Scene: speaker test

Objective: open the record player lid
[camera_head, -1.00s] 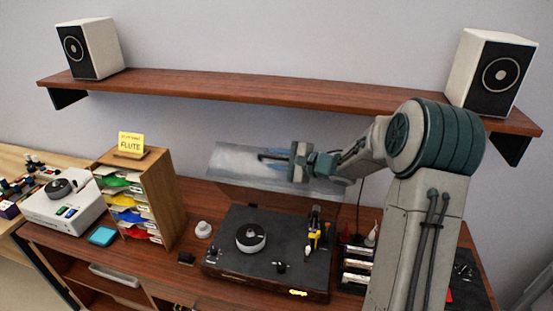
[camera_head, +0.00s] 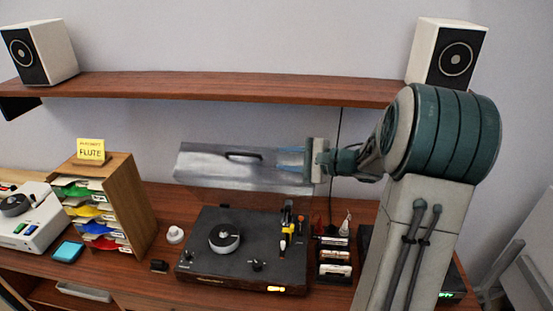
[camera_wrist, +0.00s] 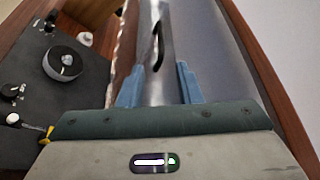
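The record player (camera_head: 200,262) stands on the wooden desk, with a dark deck and a round platter piece. Its clear lid (camera_head: 205,164) is raised and tilted up at the back; it also shows in the wrist view (camera_wrist: 205,45). The dark lid handle (camera_head: 243,156) is on the lid's upper part and shows in the wrist view (camera_wrist: 164,40). My gripper (camera_head: 279,158) is to the right of the handle, close to the lid. Its blue fingers are apart in the wrist view (camera_wrist: 160,66), with the handle beyond their tips and nothing held.
A paper sorter (camera_head: 128,195) with a yellow FLUTE note stands left of the player. A small rack (camera_head: 334,258) stands to its right. The shelf (camera_head: 220,88) with two speakers runs above. A white device (camera_head: 30,220) is at far left.

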